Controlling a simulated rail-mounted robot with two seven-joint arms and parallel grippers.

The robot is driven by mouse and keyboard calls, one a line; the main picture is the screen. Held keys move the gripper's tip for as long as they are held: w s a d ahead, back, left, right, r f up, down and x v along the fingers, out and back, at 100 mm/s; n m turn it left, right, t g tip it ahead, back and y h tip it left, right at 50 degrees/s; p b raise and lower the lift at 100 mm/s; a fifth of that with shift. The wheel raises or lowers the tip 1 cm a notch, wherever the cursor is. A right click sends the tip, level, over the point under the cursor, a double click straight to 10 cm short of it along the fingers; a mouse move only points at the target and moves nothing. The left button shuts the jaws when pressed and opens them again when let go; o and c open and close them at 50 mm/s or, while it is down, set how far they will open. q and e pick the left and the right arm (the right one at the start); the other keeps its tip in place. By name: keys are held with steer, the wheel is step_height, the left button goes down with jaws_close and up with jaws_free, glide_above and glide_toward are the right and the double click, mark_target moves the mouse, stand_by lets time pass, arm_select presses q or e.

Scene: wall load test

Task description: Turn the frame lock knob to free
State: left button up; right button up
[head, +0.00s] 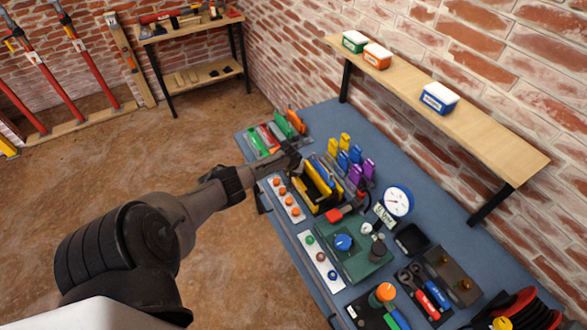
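A green test unit (352,262) sits on the blue bench, with a round blue knob (343,243) on its top. No label can be read, so I cannot tell for sure that this is the frame lock knob, or how it is set. A white dial gauge (397,202) with a blue rim stands behind the unit. A red-handled part (335,216) lies beside it. My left gripper (290,160) is over the far part of the bench, by a yellow and black holder (318,187), well away from the blue knob. Its fingers are too small and dark to read. My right gripper is not in view.
White strips with orange buttons (286,198) and coloured buttons (320,260) lie along the bench's front edge. Yellow, blue and purple clips (352,160) stand behind the holder. Pliers (415,285) and a red reel (528,310) are at lower right. A wall shelf (480,140) overhangs the bench.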

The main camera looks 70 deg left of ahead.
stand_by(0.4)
arm_select(q)
steer(key=o, duration=0.9)
steer(key=shift+s+d+r+p, duration=0.1)
steer(key=shift+d+r+p, duration=0.05)
steer(key=shift+r+p, duration=0.3)
steer(key=shift+p+v, duration=2)
steer(key=shift+v, duration=4.45)
